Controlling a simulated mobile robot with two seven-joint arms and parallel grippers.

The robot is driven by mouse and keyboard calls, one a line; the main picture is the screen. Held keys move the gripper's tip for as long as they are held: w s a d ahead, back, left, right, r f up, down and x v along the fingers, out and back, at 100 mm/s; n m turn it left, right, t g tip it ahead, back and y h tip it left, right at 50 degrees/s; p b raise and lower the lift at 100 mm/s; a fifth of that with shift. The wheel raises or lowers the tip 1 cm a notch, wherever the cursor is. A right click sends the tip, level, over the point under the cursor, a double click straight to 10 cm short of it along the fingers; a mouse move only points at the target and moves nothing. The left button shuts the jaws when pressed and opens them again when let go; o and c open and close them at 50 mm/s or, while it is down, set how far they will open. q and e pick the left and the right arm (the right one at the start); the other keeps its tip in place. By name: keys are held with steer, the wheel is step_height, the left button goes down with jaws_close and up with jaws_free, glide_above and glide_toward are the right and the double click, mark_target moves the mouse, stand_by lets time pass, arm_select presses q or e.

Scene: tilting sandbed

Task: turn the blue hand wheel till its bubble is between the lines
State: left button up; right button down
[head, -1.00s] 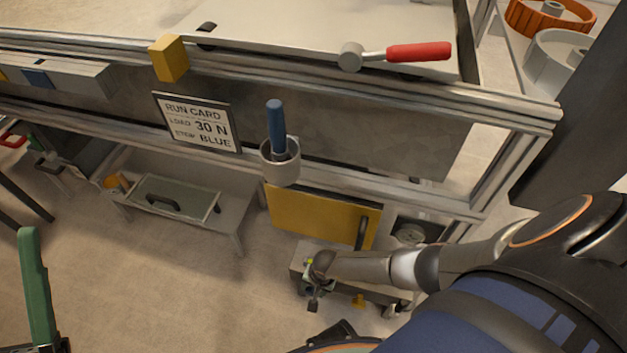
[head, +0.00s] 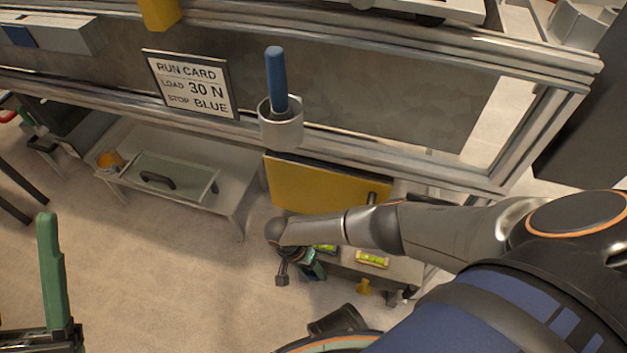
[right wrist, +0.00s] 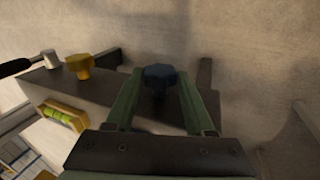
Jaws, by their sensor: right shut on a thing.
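The blue hand wheel (right wrist: 160,77) shows in the right wrist view between the green fingers of my right gripper (right wrist: 156,92), which is shut on it. In the head view my right gripper (head: 312,268) is at the front left of the low bench, mostly behind my wrist. A yellow-green bubble vial (head: 325,249) beside it is partly covered by my arm. A second vial (head: 372,259) lies further right, near the yellow hand wheel (head: 364,287); both also show in the wrist view. I cannot read the bubble against its lines. One green finger of my left gripper (head: 52,275) shows at the left edge.
A yellow panel (head: 315,190) stands behind the bench. Above it are a metal frame rail (head: 420,165), a cup with a blue handle (head: 281,125) and a run card (head: 190,85) reading "STOP BLUE". A low table (head: 225,205) stands left. The floor between is clear.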

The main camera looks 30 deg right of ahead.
arm_select(q)
steer(key=shift+w+d+f+b, duration=0.1)
steer(key=shift+d+f+b, duration=0.1)
steer(key=shift+f+b, duration=1)
arm_select(e)
steer(key=shift+f+g+h+p, duration=0.15)
steer(key=shift+g+h+p, duration=0.15)
steer(key=shift+g+h, duration=0.15)
arm_select(q)
steer(key=shift+f, duration=0.25)
arm_select(e)
steer(key=shift+c, duration=1.3)
jaws_free()
arm_select(q)
steer(key=r+p, duration=0.2)
steer(key=r, duration=0.1)
steer(key=r+p, duration=0.1)
steer(key=p, duration=0.1)
steer(key=shift+a+r, duration=0.25)
steer(key=shift+a, duration=0.05)
arm_select(e)
steer(key=v, duration=1.2)
steer(key=shift+r, duration=0.3)
steer(key=shift+w+a, duration=0.1)
steer(key=shift+w, duration=0.05)
